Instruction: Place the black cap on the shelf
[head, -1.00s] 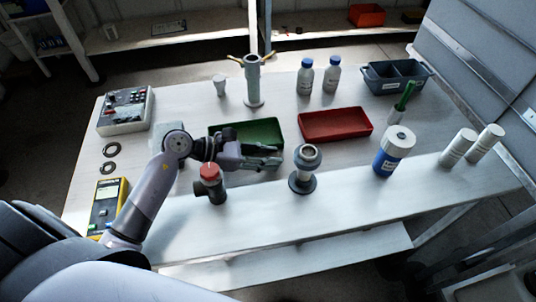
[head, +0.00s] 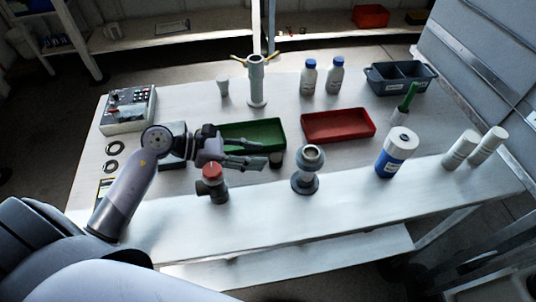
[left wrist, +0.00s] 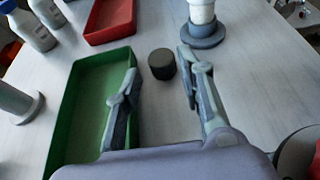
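The black cap (left wrist: 162,65) is a short dark cylinder standing on the table beside the green tray. In the head view the cap (head: 277,161) shows partly, near my fingertips. My left gripper (head: 264,153) is open and empty. In the left wrist view its two fingers (left wrist: 158,73) are spread, with the cap ahead between their tips. One finger overlaps the green tray's edge in that picture. A long pale shelf (head: 200,33) runs behind the table and another low one (head: 300,258) lies below its front edge. My right gripper is not in view.
The green tray (head: 283,128) and red tray (head: 338,139) lie mid-table. A red-topped dark fitting (head: 213,184) stands close in front of my left gripper, a flanged grey piece (head: 305,182) to its right. The front table strip is clear.

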